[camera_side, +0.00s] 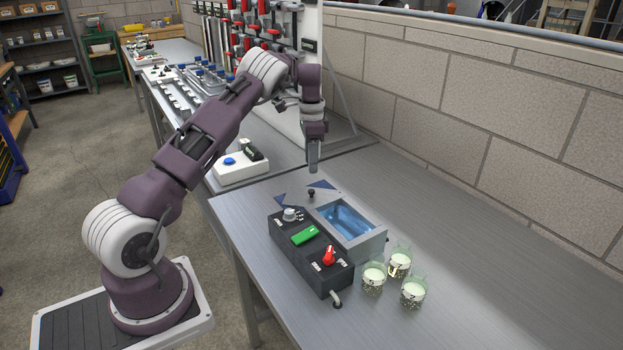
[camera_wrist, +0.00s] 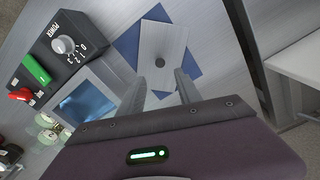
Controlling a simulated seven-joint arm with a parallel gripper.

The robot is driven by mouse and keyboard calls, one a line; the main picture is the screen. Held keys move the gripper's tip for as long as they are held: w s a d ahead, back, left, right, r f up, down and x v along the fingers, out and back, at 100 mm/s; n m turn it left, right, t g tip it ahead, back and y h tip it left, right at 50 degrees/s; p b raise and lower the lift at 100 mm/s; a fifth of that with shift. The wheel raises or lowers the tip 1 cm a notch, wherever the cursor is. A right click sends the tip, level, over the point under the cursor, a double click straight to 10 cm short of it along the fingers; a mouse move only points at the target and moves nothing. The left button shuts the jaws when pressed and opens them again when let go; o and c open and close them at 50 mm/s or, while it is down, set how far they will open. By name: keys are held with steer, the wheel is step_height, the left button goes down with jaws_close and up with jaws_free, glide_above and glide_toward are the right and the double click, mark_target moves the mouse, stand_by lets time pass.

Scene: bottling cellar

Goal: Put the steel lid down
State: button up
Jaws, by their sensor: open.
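The steel lid (camera_wrist: 163,42), a flat grey plate with a black knob, lies on a blue mat (camera_wrist: 129,44) in the wrist view, turned at an angle to it. In the side view the lid's knob (camera_side: 311,193) shows behind the bath, with blue mat corners (camera_side: 322,184) around it. My gripper (camera_side: 313,170) is above the lid and apart from it. The bath (camera_side: 347,220) is uncovered and shows blue liquid.
A black control box (camera_side: 310,250) with a dial, green panel and red switch stands left of the bath. Several glass jars (camera_side: 373,278) stand in front of the bath. A white box with a blue button (camera_side: 240,167) is behind. The table's right side is clear.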

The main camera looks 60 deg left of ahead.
steer(key=s+d+r+n+t, duration=0.1)
steer(key=d+r, duration=0.3)
steer(key=r, duration=0.3)
steer(key=s+d+r+n+t, duration=0.1)
steer(key=d+r, duration=0.3)
steer(key=r, duration=0.3)
steer(key=s+d+r+n+t, duration=0.1)
steer(key=s+d+r+n, duration=0.1)
steer(key=s+d+r, duration=0.8)
steer(key=s+d+t, duration=0.1)
steer(key=s+d, duration=0.9)
steer(key=d, duration=0.1)
steer(key=s+d+f+t, duration=0.1)
steer(key=s+d+f, duration=0.2)
steer(key=s, duration=0.7)
steer(key=shift+s+f+n+t, duration=0.3)
steer(key=shift+s+f, duration=0.05)
steer(key=shift+f, duration=0.4)
